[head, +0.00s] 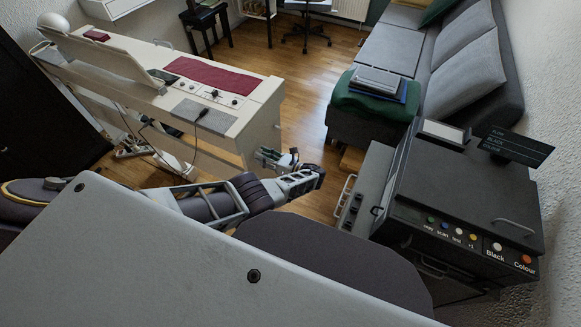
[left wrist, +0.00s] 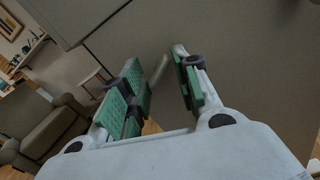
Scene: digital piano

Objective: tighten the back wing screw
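The white digital piano (head: 258,118) stands at the left in the head view, partly behind my left arm. I cannot make out the back wing screw in either view. My left gripper (head: 272,157) is small in the head view, apart from the piano and near its right end. In the left wrist view my left gripper (left wrist: 162,92) shows two green-padded fingers spread apart, with nothing held between them. A pale bar shows beyond the fingers, in front of a large grey-brown surface. My right gripper is in neither view.
A dark printer (head: 470,190) on a grey cabinet stands at the right. A grey sofa (head: 468,65) is behind it. A red cloth (head: 213,77) and a grey pad (head: 203,117) lie on the piano. A cable hangs from its front. Wooden floor (head: 305,115) is clear between piano and sofa.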

